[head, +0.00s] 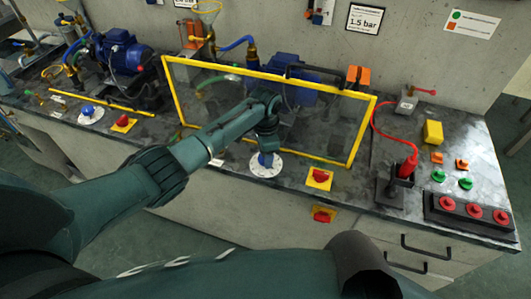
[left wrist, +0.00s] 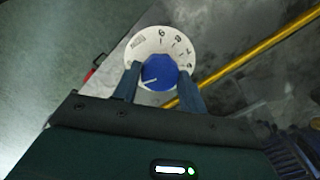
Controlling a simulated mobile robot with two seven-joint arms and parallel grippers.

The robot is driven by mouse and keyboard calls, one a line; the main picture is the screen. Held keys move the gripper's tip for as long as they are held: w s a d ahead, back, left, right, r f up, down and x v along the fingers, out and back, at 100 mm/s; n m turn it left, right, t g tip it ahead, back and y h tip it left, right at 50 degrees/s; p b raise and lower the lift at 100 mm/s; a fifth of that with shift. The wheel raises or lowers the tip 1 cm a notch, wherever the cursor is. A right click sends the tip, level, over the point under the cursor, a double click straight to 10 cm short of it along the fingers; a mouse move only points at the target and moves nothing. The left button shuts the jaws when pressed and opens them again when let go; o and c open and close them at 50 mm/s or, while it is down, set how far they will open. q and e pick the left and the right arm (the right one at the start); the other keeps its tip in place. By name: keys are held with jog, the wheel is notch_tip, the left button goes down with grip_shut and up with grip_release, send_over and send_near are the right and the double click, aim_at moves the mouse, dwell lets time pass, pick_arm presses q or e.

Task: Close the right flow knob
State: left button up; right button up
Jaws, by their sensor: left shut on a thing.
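The right flow knob is a blue knob (head: 265,159) on a round white dial (head: 265,168) near the front edge of the bench. My left gripper (head: 267,149) reaches down over it from above. In the left wrist view, its two fingers stand on either side of the blue knob (left wrist: 159,72) and are shut on it. A white pointer line on the knob points to the lower left, while the visible dial numbers lie along the top and right. My right gripper is not in view.
A yellow-framed clear panel (head: 350,98) stands just behind my left gripper. A red switch on a yellow plate (head: 319,179) is right of the dial. Another blue knob (head: 88,109) is at the left. A red-handled device (head: 407,168) stands farther right.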

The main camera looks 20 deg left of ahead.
pick_arm(q)
jog(key=shift+w+m, duration=0.1)
jog(key=shift+m, duration=2.1)
jog(key=o, duration=1)
jog(key=shift+r, duration=0.1)
notch_tip(320, 180, up, 13)
jog(key=shift+r+b, duration=0.1)
jog(key=shift+b, duration=0.3)
